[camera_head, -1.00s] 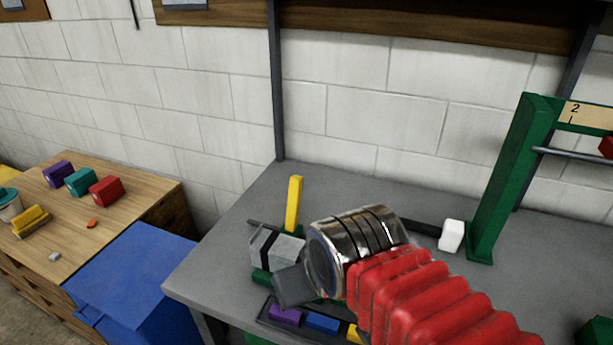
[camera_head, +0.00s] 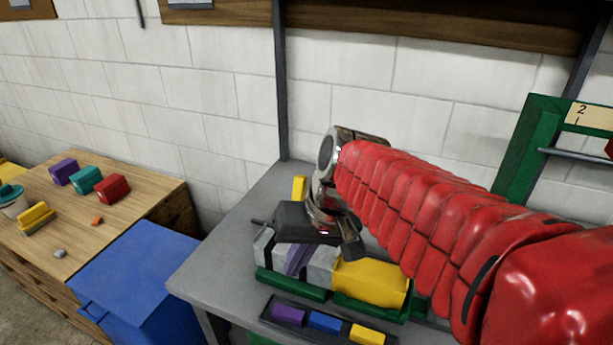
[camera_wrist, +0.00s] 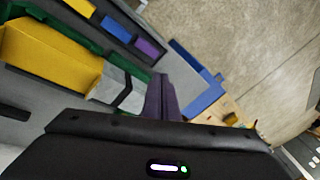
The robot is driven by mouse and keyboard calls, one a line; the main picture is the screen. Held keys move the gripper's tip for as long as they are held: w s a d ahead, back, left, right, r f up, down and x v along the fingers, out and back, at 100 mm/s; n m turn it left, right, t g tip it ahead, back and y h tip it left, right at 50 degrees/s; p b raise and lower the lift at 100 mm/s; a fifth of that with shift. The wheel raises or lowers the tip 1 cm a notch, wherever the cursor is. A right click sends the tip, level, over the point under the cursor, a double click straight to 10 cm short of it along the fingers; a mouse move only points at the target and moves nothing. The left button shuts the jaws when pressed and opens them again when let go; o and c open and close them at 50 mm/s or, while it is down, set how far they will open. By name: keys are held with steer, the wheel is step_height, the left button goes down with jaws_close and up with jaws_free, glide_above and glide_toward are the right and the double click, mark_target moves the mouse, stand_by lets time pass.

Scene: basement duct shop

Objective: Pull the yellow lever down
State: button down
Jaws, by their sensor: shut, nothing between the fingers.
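The yellow lever (camera_head: 299,188) stands near the back left of the grey workbench. Only its upper part shows in the head view; my wrist hides its lower part. I cannot make it out in the wrist view. My gripper (camera_head: 295,270) is shut and empty, its purplish fingers pointing down in front of the lever, over or beside a grey block (camera_head: 322,264). I cannot tell whether they touch the block. In the wrist view the fingers (camera_wrist: 160,84) are together, beside the same grey block (camera_wrist: 118,88).
A yellow block (camera_head: 370,281) sits beside the grey block in a green holder (camera_head: 290,286). A dark tray (camera_head: 268,320) with purple, blue and yellow pieces lies in front. A green frame (camera_head: 516,163) stands right. A blue bin (camera_head: 135,280) and wooden bench (camera_head: 125,195) are left.

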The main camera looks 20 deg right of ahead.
steer(key=w+d+m+y, duration=0.2)
steer(key=w+d+y, duration=0.2)
steer(key=w, duration=0.5)
steer(key=w+d+m+y, duration=0.2)
steer(key=w+d+y, duration=0.25)
steer(key=w, duration=0.45)
steer(key=w+d+f+m+t+y, duration=0.1)
steer(key=w+d+f+t, duration=0.1)
steer(key=d, duration=0.4)
steer(key=w+d+f+m+t+y, duration=0.1)
steer(key=w+d+f+t+y, duration=0.1)
steer(key=d, duration=0.5)
steer(key=w+d+f+m+t+y, duration=0.1)
steer(key=w+d+f+t, duration=0.1)
steer(key=d, duration=0.4)
steer(key=shift+w+d+f+m+t, duration=0.35)
steer(key=shift+w+t, duration=0.25)
steer(key=shift+w, duration=0.45)
steer(key=shift+y, duration=0.25)
steer(key=w+a+r, duration=0.2)
steer(key=a, duration=0.9)
steer(key=shift+w, duration=0.2)
